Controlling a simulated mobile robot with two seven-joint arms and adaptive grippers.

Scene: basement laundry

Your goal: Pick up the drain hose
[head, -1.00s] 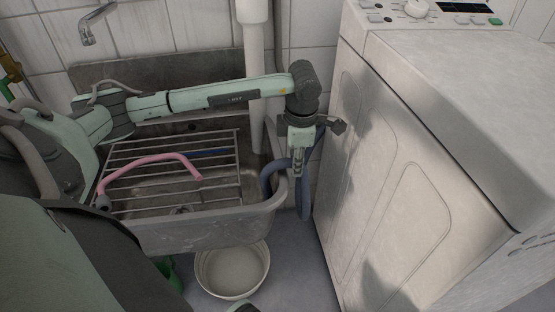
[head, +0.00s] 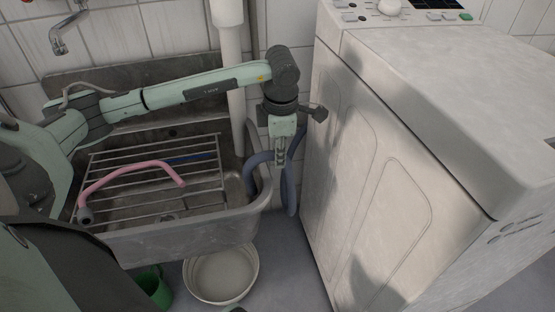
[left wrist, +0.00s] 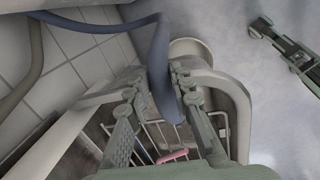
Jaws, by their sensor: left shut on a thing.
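The drain hose (head: 290,190) is a blue-grey hose in the gap between the sink and the washing machine, bending over the sink's right rim. My left gripper (head: 280,158) points down at that rim and is shut on the hose. In the left wrist view the hose (left wrist: 158,55) runs down between the fingers of my left gripper (left wrist: 160,95). Part of the hose is hidden behind the gripper and the rim. My right gripper (left wrist: 262,28) seems to show at the upper right of the left wrist view; its jaw state is unclear.
The stone sink (head: 180,240) holds a wire rack (head: 120,150) with a pink hose (head: 135,170) on it. A white bucket (head: 222,275) and a green bucket (head: 155,288) stand below. The washing machine (head: 400,190) stands close on the right; a white pipe (head: 232,90) rises behind.

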